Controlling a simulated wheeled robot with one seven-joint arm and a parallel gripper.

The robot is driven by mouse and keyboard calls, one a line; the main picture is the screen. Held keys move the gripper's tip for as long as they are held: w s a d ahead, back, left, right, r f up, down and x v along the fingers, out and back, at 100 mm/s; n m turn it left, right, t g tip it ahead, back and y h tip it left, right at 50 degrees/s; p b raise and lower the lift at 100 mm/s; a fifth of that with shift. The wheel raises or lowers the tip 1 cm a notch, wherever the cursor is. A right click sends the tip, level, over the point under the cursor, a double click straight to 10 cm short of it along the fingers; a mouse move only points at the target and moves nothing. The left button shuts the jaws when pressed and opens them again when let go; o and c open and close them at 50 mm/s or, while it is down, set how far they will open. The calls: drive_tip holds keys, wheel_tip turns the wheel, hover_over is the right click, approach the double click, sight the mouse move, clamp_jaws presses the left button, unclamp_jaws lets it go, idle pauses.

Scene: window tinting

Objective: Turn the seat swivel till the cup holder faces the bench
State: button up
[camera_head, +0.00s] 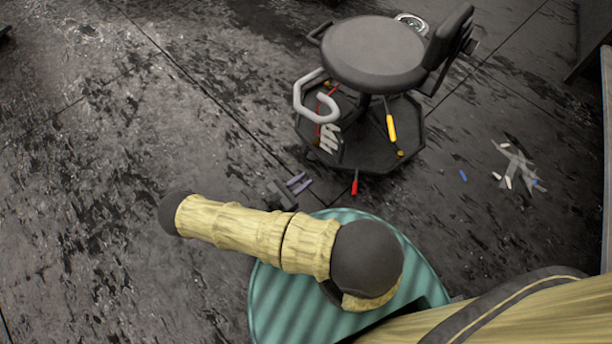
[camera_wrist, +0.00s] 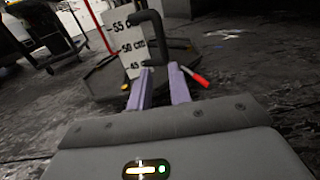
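The swivel seat (camera_head: 373,50) is a round black cushion with a backrest (camera_head: 449,36) at its right. A pale round ring, likely the cup holder (camera_head: 411,21), shows behind the seat's far right edge. I cannot make out the bench for sure.
A white measuring scale (camera_wrist: 128,45) stands behind the handle. Scraps and bits (camera_head: 515,168) litter the floor at right. The floor at left is clear.

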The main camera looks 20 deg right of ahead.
drive_tip(key=shift+w+m, duration=0.45)
drive_tip(key=shift+m, duration=0.15)
clamp_jaws()
drive_tip(key=w+r+m+g+b, duration=0.3)
drive_tip(key=w+m+g, duration=0.3)
drive_tip(key=m, duration=1.5)
drive_tip(key=shift+w+d+r+g, duration=0.3)
drive_tip(key=shift+w+d+g, duration=0.1)
drive_tip(key=shift+w, duration=1.65)
